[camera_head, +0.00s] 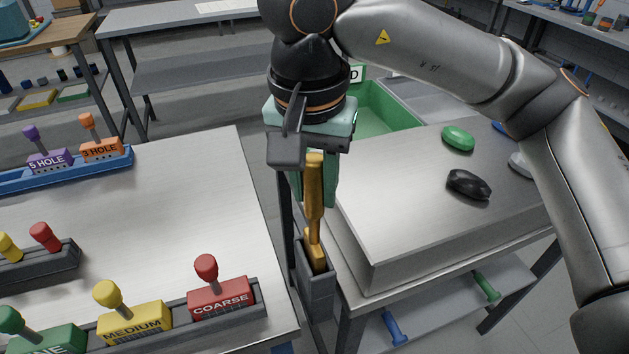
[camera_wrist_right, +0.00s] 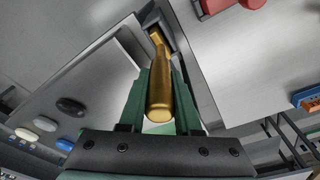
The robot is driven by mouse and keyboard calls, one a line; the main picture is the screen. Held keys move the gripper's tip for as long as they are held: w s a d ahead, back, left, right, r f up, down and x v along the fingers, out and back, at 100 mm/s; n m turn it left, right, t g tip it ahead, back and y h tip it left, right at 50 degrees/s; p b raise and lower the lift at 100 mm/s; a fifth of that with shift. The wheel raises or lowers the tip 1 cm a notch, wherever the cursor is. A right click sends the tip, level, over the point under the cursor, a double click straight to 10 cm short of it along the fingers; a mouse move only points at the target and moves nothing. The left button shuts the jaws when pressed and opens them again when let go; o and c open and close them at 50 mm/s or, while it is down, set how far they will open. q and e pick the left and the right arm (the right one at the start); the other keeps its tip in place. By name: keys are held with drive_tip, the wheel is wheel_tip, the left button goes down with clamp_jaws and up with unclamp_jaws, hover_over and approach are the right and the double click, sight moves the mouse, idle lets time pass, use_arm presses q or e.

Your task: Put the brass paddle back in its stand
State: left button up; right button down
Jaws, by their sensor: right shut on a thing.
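The brass paddle (camera_head: 314,190) is upright, with its handle at the top. My right gripper (camera_head: 318,198), with green fingers, is shut on the handle. The grey stand (camera_head: 317,295) is a narrow, open-topped box in the gap between the two tables. The lower end of the paddle is at the stand's mouth and appears to be partly inside; how deep it sits is hidden. In the right wrist view, the paddle (camera_wrist_right: 159,90) lies between the green fingers (camera_wrist_right: 161,75) and its far end points into the stand's dark opening. My left gripper is not in view.
A steel table on the left holds racks with labelled blocks, such as the red COARSE block (camera_head: 219,299). The raised steel top on the right holds a black lump (camera_head: 468,185) and a green one (camera_head: 458,139). A green bin (camera_head: 385,108) stands behind.

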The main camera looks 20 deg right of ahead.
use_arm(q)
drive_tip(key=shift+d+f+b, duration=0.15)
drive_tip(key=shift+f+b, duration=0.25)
use_arm(e)
drive_tip(key=shift+f, duration=0.5)
use_arm(q)
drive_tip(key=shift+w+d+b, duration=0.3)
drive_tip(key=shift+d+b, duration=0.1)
drive_tip(key=shift+b, duration=0.05)
use_arm(e)
drive_tip(key=shift+f, duration=0.5)
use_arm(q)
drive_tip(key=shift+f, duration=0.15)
use_arm(e)
drive_tip(key=shift+f, duration=0.2)
drive_tip(key=c, duration=0.5)
unclamp_jaws()
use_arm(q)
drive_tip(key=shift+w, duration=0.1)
use_arm(e)
drive_tip(key=shift+r, duration=0.1)
